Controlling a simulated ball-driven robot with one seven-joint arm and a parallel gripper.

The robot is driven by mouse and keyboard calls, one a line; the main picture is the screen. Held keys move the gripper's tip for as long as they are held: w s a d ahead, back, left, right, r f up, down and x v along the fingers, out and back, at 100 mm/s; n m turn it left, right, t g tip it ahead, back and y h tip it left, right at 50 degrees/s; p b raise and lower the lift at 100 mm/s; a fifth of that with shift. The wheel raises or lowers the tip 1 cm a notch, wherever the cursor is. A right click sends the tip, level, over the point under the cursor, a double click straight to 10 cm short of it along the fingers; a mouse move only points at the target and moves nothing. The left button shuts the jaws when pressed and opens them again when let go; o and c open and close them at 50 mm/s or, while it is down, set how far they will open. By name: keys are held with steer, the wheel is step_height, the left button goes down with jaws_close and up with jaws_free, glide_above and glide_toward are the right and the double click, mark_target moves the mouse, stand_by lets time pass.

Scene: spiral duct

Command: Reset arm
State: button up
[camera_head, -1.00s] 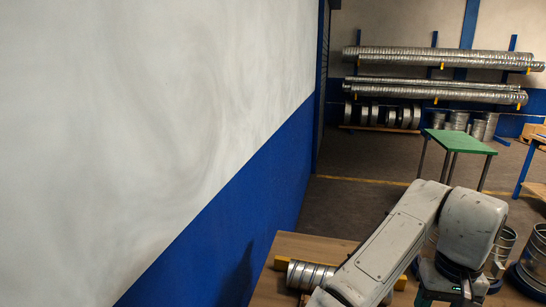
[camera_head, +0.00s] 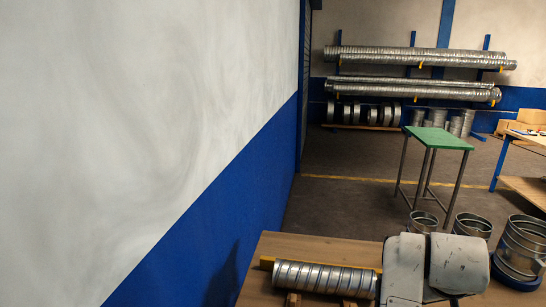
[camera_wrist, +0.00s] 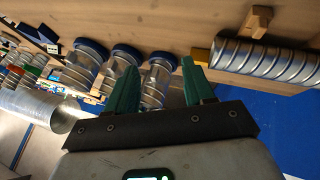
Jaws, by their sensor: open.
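My gripper (camera_wrist: 160,88) shows in the wrist view with two green fingers spread apart and nothing between them. In that view the scene looks turned over, with the wooden table along the top. In the head view my arm's pale links stand at the bottom right, over the right part of the wooden table (camera_head: 300,248); the gripper itself is hidden there. A spiral duct (camera_head: 318,278) lies on the table on wooden supports, left of my arm. It also shows in the wrist view (camera_wrist: 262,60) at the upper right, apart from the fingers.
Several short metal duct pieces (camera_head: 472,225) stand right of the table. A green-topped stool (camera_head: 438,138) stands beyond on open floor. Long ducts (camera_head: 420,58) lie on a rack at the back wall. A blue and white wall (camera_head: 235,205) runs close along the left.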

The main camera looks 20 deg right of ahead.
steer(key=s+a+f+n+t+y, duration=0.1)
steer(key=s+a+f+n+y, duration=0.25)
steer(key=a+f, duration=0.6)
steer(key=s+a+f+n+t+y, duration=0.1)
steer(key=s+a+f+n+y, duration=0.2)
steer(key=a+f, duration=0.65)
steer(key=s+a+f+m+g+b, duration=0.1)
steer(key=s+f+g+b, duration=0.3)
steer(key=s+f+b, duration=0.6)
step_height(320, 180, down, 4)
steer(key=shift+s+a+r, duration=0.1)
steer(key=shift+s+a, duration=0.3)
steer(key=shift+s, duration=0.15)
steer(key=shift+m, duration=0.25)
